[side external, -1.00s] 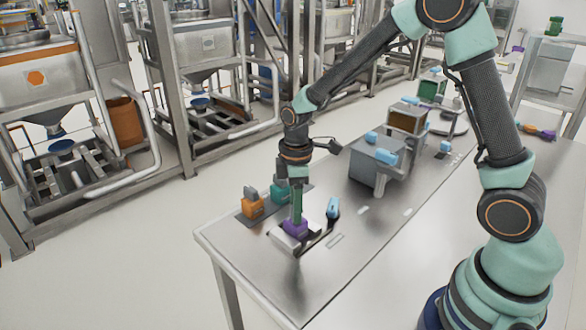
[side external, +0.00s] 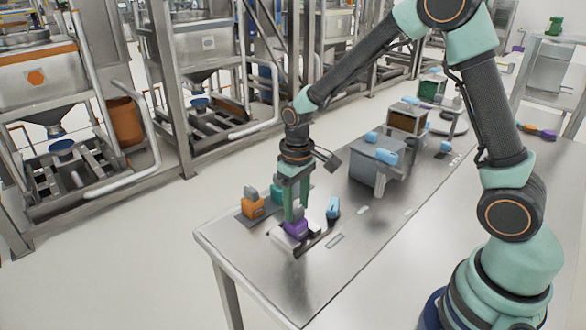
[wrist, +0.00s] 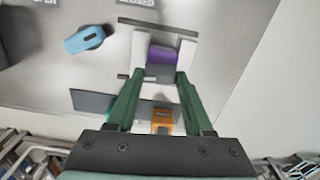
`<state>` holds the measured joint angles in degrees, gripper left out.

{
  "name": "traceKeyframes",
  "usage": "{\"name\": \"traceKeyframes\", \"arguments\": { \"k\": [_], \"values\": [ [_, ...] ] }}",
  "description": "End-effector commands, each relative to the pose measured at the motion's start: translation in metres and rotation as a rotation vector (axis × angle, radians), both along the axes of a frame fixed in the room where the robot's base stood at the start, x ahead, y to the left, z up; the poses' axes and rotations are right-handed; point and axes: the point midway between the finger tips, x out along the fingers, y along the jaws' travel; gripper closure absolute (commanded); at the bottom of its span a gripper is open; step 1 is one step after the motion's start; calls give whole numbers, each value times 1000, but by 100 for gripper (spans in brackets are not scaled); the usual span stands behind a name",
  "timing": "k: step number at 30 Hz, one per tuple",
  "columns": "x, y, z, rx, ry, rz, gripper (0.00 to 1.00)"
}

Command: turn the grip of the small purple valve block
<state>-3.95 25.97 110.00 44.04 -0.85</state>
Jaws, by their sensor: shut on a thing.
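The small purple valve block (side external: 296,229) sits on a pale plate near the table's front corner. In the wrist view the purple block (wrist: 161,54) lies beyond my fingertips, between two white strips. Its grey grip (side external: 298,213) stands on top. My gripper (side external: 295,214) points down over the block with its green fingers on either side of the grip. It also shows in the wrist view (wrist: 161,74), shut on the grip. The fingertips partly hide the grip, and its exact angle is hard to tell.
An orange block (side external: 252,207) and a teal block (side external: 277,193) stand close by on a dark plate. A blue handle (side external: 333,207) is to the right. A grey box (side external: 372,167) stands farther back. The table's front edge is near; the front right surface is clear.

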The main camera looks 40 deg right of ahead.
Motion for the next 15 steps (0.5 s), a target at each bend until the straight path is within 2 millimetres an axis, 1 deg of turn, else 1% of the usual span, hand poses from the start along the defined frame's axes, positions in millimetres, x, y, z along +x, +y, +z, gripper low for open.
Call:
{"name": "traceKeyframes", "arguments": {
  "k": [7,15],
  "values": [
    [0,0,0,0,-1,-80,100],
    [0,0,0,0,-1,-100,100]
  ]
}}
